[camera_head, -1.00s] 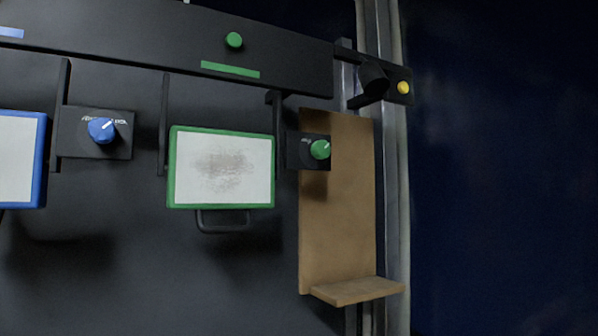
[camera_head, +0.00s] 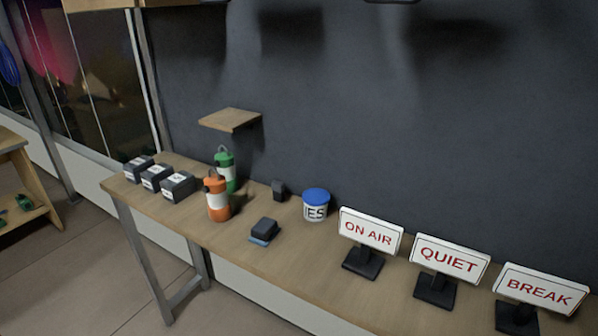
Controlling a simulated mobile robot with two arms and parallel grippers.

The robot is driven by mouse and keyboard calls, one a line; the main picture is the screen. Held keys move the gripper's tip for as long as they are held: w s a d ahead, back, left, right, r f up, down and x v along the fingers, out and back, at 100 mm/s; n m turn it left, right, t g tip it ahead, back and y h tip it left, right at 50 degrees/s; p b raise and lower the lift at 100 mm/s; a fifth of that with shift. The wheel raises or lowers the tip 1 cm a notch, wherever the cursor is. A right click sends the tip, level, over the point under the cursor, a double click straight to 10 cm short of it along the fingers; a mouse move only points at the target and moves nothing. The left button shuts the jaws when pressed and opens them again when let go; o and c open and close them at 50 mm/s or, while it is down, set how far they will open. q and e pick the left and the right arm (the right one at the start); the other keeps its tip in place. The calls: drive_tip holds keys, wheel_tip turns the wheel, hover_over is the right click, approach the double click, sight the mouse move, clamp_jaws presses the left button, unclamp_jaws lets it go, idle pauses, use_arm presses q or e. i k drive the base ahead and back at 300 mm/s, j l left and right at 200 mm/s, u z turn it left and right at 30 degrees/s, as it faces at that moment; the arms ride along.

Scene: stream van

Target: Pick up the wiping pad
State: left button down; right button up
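What looks like the wiping pad (camera_head: 264,230) is a small dark block with a blue underside. It lies flat on the wooden table (camera_head: 205,225), towards its front edge. It is right of the orange canister (camera_head: 217,199) and front-left of the white tub with a blue lid (camera_head: 316,206). Nothing is touching it from above. Neither of my grippers shows in the head view.
A green canister (camera_head: 225,168) and several dark boxes (camera_head: 157,177) stand to the left. A small dark item (camera_head: 279,190) is near the wall. Signs reading ON AIR (camera_head: 370,234), QUIET (camera_head: 448,260) and BREAK (camera_head: 541,288) stand right. A wooden shelf (camera_head: 231,119) juts out above.

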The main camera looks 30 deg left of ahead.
sight(265, 230)
drive_tip(key=j+u, duration=0.1)
drive_tip(key=u, duration=0.95)
